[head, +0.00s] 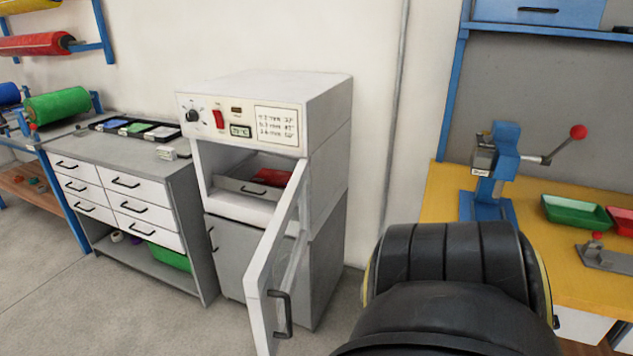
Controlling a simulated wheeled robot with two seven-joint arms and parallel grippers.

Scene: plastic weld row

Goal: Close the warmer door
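The warmer (325,130) is a white-grey cabinet with a knob, a red switch and a small display on its front panel. Its door (277,262) stands wide open, hinged on the right side and swung out toward me. The door has a pale frame with a see-through pane and a black handle (283,314) near its free edge. Inside the open chamber is a drawer-like tray (240,188) with a black handle and something red in it. A large black part of my own arm fills the lower right. Neither gripper shows.
A grey cabinet with white drawers (125,182) stands left of the warmer. A yellow-topped bench (450,190) with a blue press (490,165) and a green tray (575,213) is at right. Bare floor (170,318) lies in front of the drawers and warmer.

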